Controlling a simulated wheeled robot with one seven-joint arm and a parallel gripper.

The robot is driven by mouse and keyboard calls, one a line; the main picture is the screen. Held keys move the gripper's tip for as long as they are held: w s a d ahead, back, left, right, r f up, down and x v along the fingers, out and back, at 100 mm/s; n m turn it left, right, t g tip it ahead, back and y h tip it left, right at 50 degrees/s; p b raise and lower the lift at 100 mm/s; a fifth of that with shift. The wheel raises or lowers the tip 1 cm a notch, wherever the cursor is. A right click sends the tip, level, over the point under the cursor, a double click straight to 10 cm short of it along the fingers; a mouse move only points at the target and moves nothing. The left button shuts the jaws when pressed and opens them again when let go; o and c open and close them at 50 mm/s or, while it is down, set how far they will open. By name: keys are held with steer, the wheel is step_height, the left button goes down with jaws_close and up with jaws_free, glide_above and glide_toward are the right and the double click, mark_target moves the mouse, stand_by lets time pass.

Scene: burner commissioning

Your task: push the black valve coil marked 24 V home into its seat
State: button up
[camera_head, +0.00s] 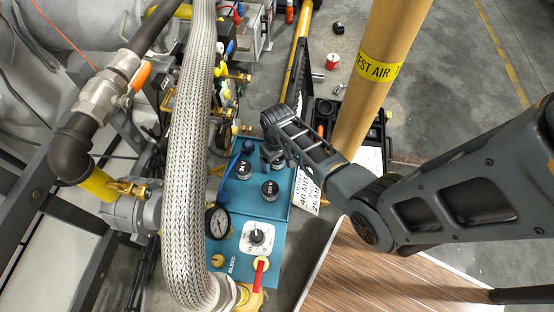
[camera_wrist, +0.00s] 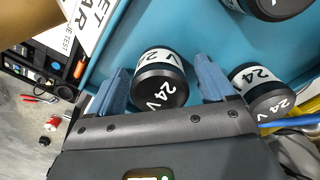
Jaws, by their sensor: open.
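A black valve coil with a white 24 V band (camera_wrist: 160,80) stands on the teal panel (camera_wrist: 115,45), between the two fingers of my open gripper (camera_wrist: 163,84) in the wrist view. I cannot tell whether the fingers touch it or how deep it sits. A second black coil marked 24 (camera_wrist: 262,92) stands to its right; it seems to be the 24 V coil (camera_head: 244,170) left of my gripper (camera_head: 272,152) in the head view. In the head view my gripper partly hides the coil under it. A third black coil (camera_head: 269,190) with a different-looking label stands nearer the gauge.
A pressure gauge (camera_head: 217,223), a dial (camera_head: 258,237) and a red-handled valve (camera_head: 260,272) are on the panel's near part. A braided hose (camera_head: 190,150) runs along its left. A yellow TEST AIR pipe (camera_head: 378,75) rises at the right. A blue cable (camera_wrist: 290,121) lies by the second coil.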

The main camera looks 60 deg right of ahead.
steer(key=c, duration=1.4)
steer(key=shift+o, duration=0.3)
